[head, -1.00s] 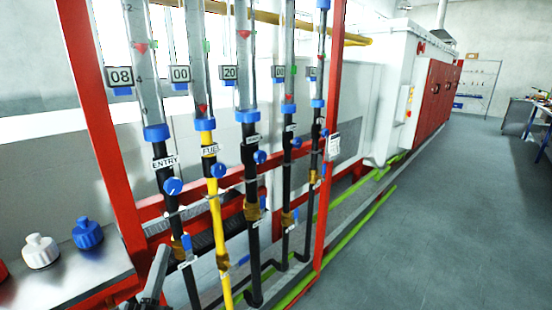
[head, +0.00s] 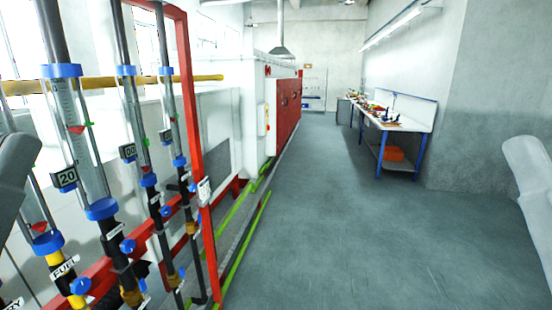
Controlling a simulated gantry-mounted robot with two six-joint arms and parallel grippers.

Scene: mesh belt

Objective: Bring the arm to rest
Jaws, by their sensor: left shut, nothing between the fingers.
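My left arm (head: 12,175) shows as a grey shape at the left picture edge, in front of the flow-meter panel. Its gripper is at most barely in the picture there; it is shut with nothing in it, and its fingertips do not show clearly. A grey link of my right arm (head: 532,180) shows at the right edge. My right gripper is out of the picture.
The red panel frame (head: 196,120) carries several clear tubes with blue fittings on the left. A white cabinet with red doors (head: 287,108) stands beyond it. A blue-legged workbench (head: 400,124) stands by the right wall. The grey floor (head: 345,230) between is clear.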

